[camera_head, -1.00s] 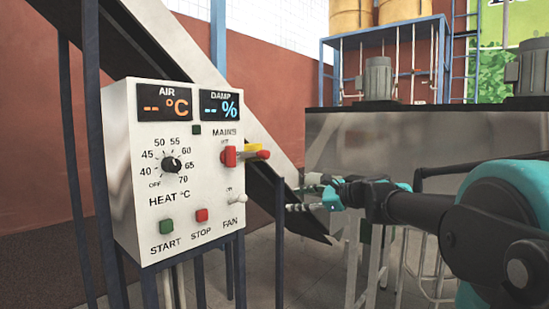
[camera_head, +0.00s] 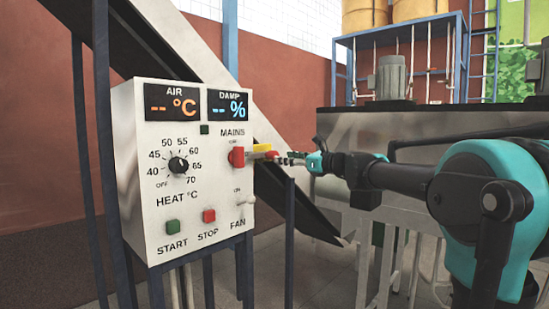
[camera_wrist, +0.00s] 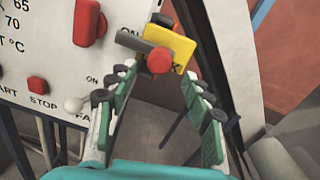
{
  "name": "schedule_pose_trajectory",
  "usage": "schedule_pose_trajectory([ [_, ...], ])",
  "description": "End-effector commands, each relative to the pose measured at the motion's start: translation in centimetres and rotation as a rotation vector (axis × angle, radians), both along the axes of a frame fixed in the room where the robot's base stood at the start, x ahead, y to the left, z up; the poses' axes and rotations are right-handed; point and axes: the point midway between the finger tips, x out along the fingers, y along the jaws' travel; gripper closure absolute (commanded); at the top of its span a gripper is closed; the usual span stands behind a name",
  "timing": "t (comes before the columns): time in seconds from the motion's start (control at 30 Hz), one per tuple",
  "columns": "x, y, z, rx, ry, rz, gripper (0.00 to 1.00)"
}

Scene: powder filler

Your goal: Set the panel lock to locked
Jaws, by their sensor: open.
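The panel lock is a yellow plate (camera_head: 262,147) on the right side of the white control box, with a grey lever ending in a red ball knob (camera_head: 272,154). In the wrist view the yellow plate (camera_wrist: 171,45) has partly hidden dark lettering, and the grey lever crosses it to the red knob (camera_wrist: 160,61). My gripper (camera_head: 287,157) is at the knob. In the wrist view my gripper (camera_wrist: 158,82) is open, its green and black fingers spread to either side, with the knob at the fingertips between them. Whether either finger touches it I cannot tell.
The box front (camera_head: 200,205) holds a red mains switch (camera_head: 236,156), a heat dial (camera_head: 178,165), start and stop buttons and a fan toggle (camera_head: 245,199). A dark blue post (camera_head: 290,245) stands close below my gripper. A metal tank is behind my arm.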

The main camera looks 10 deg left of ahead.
Motion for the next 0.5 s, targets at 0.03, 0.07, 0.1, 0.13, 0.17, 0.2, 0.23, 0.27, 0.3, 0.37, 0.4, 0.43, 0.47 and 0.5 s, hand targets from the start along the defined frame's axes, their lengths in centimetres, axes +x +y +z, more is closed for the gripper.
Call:
schedule_pose_trajectory([
  [0.03,0.6,1.0,0.0,0.000,0.000,0.003,0.49],
  [0.07,0.9,1.4,0.0,0.000,0.000,0.003,0.49],
  [0.1,1.3,2.0,0.0,0.000,0.000,0.003,0.49],
  [0.13,1.6,2.4,0.0,0.000,0.000,0.002,0.49],
  [0.17,1.9,2.8,0.0,0.000,0.000,0.002,0.49],
  [0.2,2.2,3.3,0.0,0.000,0.000,0.002,0.49],
  [0.23,2.4,3.6,0.0,0.000,0.000,0.002,0.49],
  [0.27,2.6,3.8,0.0,-0.001,-0.001,0.001,0.49],
  [0.3,2.9,4.2,0.0,-0.001,-0.001,0.001,0.49],
  [0.37,3.2,4.6,0.0,-0.001,-0.001,0.001,0.49],
  [0.4,3.3,4.8,0.0,-0.001,-0.001,0.001,0.49],
  [0.43,3.4,4.9,0.0,-0.001,-0.001,0.001,0.49],
  [0.47,3.5,5.0,0.0,-0.001,-0.001,0.001,0.49],
  [0.5,3.5,5.1,0.0,-0.001,-0.001,0.000,0.49],
])
